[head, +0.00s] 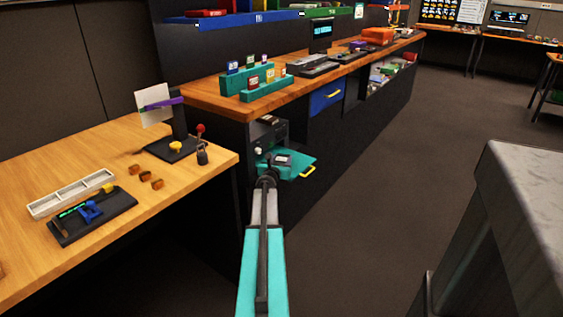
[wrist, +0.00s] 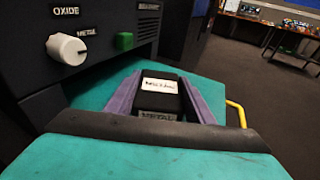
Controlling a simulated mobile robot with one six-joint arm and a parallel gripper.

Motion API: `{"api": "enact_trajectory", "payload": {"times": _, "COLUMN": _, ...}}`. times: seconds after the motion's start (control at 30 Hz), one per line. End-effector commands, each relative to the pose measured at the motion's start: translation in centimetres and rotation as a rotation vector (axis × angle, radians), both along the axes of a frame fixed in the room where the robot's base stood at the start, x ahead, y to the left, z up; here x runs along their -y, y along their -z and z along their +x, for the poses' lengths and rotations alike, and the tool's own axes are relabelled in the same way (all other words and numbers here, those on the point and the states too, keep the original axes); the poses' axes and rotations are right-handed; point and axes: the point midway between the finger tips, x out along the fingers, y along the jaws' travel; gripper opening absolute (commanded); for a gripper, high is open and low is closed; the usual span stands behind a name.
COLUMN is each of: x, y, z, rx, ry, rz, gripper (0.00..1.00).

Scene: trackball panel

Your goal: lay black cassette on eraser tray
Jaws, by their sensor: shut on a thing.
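The black cassette (wrist: 158,96) has a white label on top and a METAL label on its near edge. My gripper (wrist: 160,100) is shut on it, with a purple finger along each side. In the head view, my gripper (head: 282,160) is at the dark eraser unit, and the cassette (head: 281,159) shows small there. The teal eraser tray (wrist: 215,88) is slid out, with a yellow handle at its right; it also shows in the head view (head: 301,160). The cassette is over the tray; I cannot tell whether it touches it. My gripper hides part of the tray.
The eraser front (wrist: 30,60) stands close at left, with a white knob (wrist: 67,48) and green button (wrist: 125,41). A wooden counter (head: 215,100) overhangs the unit. A wooden desk (head: 100,180) is at left, a grey block (head: 520,180) at right. Floor between is clear.

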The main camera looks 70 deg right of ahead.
Motion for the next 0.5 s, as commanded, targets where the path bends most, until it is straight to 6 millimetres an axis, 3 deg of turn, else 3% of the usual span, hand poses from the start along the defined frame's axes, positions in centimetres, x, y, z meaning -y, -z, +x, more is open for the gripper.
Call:
{"api": "enact_trajectory", "payload": {"times": 0.2, "x": 0.0, "y": 0.33, "z": 0.0, "rx": 0.0, "ry": 0.0, "rz": 0.0, "gripper": 0.24}}
{"api": "enact_trajectory", "payload": {"times": 0.23, "x": 0.0, "y": 0.33, "z": 0.01, "rx": 0.0, "ry": 0.0, "rz": 0.0, "gripper": 0.5}}
{"api": "enact_trajectory", "payload": {"times": 0.33, "x": -0.01, "y": 0.25, "z": 0.0, "rx": 0.0, "ry": 0.0, "rz": 0.0, "gripper": 0.67}}
{"api": "enact_trajectory", "payload": {"times": 0.5, "x": -0.01, "y": 0.25, "z": 0.0, "rx": 0.0, "ry": 0.0, "rz": 0.0, "gripper": 0.67}}
